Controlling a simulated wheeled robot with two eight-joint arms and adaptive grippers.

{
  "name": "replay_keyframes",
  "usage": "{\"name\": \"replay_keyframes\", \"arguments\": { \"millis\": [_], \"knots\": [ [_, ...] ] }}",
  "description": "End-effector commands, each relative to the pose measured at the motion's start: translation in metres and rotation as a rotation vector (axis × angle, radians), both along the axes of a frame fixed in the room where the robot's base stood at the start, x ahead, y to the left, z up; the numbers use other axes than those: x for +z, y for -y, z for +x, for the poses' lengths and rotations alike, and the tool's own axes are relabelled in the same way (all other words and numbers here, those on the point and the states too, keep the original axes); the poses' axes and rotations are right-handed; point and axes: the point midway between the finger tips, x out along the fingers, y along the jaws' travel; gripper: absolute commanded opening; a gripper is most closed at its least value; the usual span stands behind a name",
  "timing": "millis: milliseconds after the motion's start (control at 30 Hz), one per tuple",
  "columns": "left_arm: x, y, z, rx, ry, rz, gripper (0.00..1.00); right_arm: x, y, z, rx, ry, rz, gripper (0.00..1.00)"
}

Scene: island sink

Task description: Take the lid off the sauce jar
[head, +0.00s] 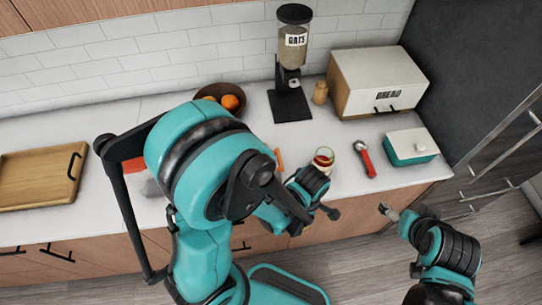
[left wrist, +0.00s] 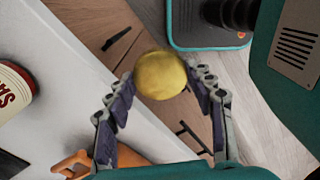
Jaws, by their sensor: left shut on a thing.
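The sauce jar (head: 323,158) stands upright on the counter near its front edge, with red sauce showing through its open-looking top. Part of the jar (left wrist: 12,88) also shows at the left edge of the left wrist view, with a cream label. My left gripper (left wrist: 160,85) is shut on a round gold lid (left wrist: 160,75), apart from the jar and out past the counter's front edge. In the head view my left gripper (head: 314,217) is in front of the jar; the lid is hidden there. My right gripper (head: 400,211) is out over the floor, clear of the counter; its finger opening is unclear.
A red-handled tool (head: 366,160) lies right of the jar, then a teal box with a white lid (head: 411,146). Behind are the oats dispenser (head: 291,65), a wooden shaker (head: 320,93) and a bread box (head: 380,80). A wooden tray (head: 40,178) lies far left.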

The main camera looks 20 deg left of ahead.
Motion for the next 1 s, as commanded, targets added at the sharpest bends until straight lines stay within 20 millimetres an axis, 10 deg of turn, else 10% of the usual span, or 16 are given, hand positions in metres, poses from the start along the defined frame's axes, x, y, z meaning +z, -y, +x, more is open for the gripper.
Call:
{"name": "replay_keyframes", "arguments": {
  "millis": [400,1000],
  "knots": [
    [-0.001,-0.06,0.088,0.006,0.0,0.0,0.19,-0.001,0.0,0.0,0.0,0.0,0.0,0.83],
    [-0.005,-0.097,0.144,0.001,0.0,0.0,0.19,-0.004,0.0,0.0,0.0,0.0,0.0,0.83]
  ]
}}
